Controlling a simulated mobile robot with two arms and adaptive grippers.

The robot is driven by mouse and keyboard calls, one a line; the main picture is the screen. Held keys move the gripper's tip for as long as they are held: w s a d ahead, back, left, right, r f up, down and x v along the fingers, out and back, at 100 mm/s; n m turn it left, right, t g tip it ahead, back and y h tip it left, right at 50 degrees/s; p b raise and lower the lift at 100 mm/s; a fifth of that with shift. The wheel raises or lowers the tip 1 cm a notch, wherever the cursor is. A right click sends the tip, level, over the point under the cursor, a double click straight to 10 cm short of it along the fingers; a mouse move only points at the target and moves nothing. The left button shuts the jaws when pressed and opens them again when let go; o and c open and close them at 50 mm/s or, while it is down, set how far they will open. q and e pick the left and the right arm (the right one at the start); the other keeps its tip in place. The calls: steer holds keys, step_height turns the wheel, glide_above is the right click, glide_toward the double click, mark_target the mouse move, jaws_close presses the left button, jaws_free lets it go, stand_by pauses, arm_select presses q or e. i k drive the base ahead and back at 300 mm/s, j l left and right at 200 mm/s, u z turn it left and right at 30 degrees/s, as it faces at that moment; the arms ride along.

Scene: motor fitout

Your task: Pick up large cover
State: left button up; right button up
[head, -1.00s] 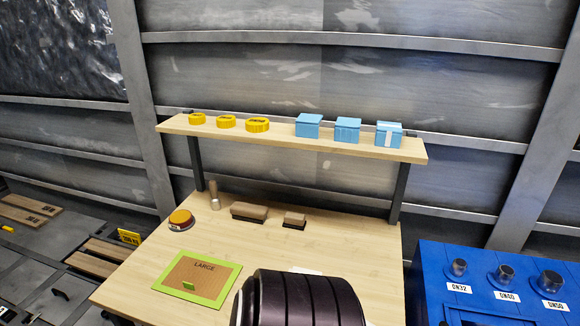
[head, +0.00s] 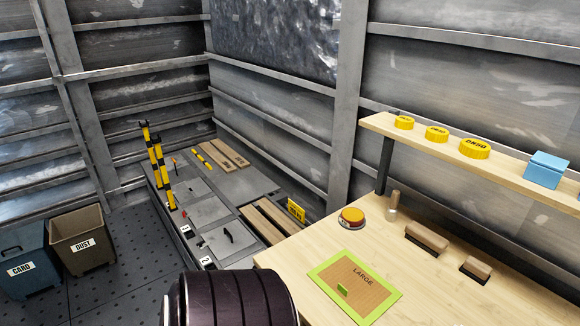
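A flat brown panel with a bright green border, printed LARGE (head: 374,279), lies on the wooden workbench (head: 300,258) near its left front edge. A small green tab stands on its lower part. It is the only thing in view marked large; I cannot tell for sure whether it is the cover itself or a mat. Neither of my grippers is in view. A dark ribbed part of my own body fills the bottom middle of the head view, left of the panel and apart from it in the picture.
A yellow-topped round item (head: 352,217), a small upright cylinder (head: 393,205) and two brown-topped blocks stand behind the panel. The shelf (head: 520,180) above holds yellow caps and a blue box (head: 546,169). Left are floor plates, striped posts (head: 162,172) and CARD and DUST bins (head: 82,238).

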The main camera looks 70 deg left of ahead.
mark_target(364, 295)
steer(key=j+u, duration=0.2)
steer(key=u, duration=1.45)
steer(key=z, duration=0.3)
steer(key=j+z, duration=1.1)
steer(key=k+l, duration=0.05)
steer(key=l, duration=0.05)
